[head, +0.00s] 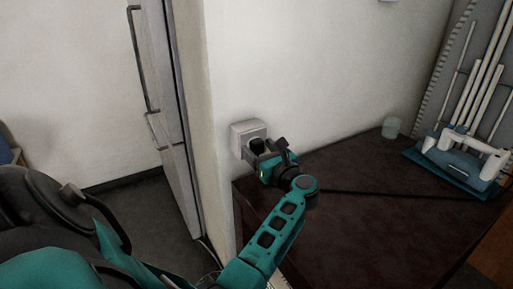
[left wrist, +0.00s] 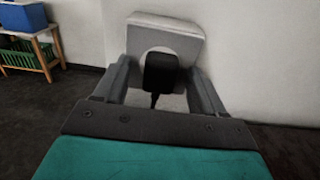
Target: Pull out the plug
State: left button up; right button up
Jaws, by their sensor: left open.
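A black plug (head: 257,145) sits in a white wall socket (head: 240,133) on the wall above the left end of the dark table. In the left wrist view the plug (left wrist: 161,73) stands out from the grey-white socket plate (left wrist: 168,24), its cord hanging from its lower end. My left gripper (head: 256,154) is at the socket, and its fingers (left wrist: 160,80) are open on either side of the plug with a gap to each side. Whether the fingertips touch the socket plate I cannot tell. My right gripper is not in view.
A dark table (head: 350,195) runs along the wall to the right of the socket. A pale cup (head: 391,127) and a rack with white-handled tools (head: 465,145) stand at its back right. A tall grey door or cabinet (head: 172,110) is left of the wall corner.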

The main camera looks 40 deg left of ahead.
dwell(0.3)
pick_arm(q)
grip_shut()
dwell(0.6)
jog(key=shift+d, duration=0.15)
jog(key=b+v, duration=0.1)
jog(key=v, duration=0.5)
dwell(0.9)
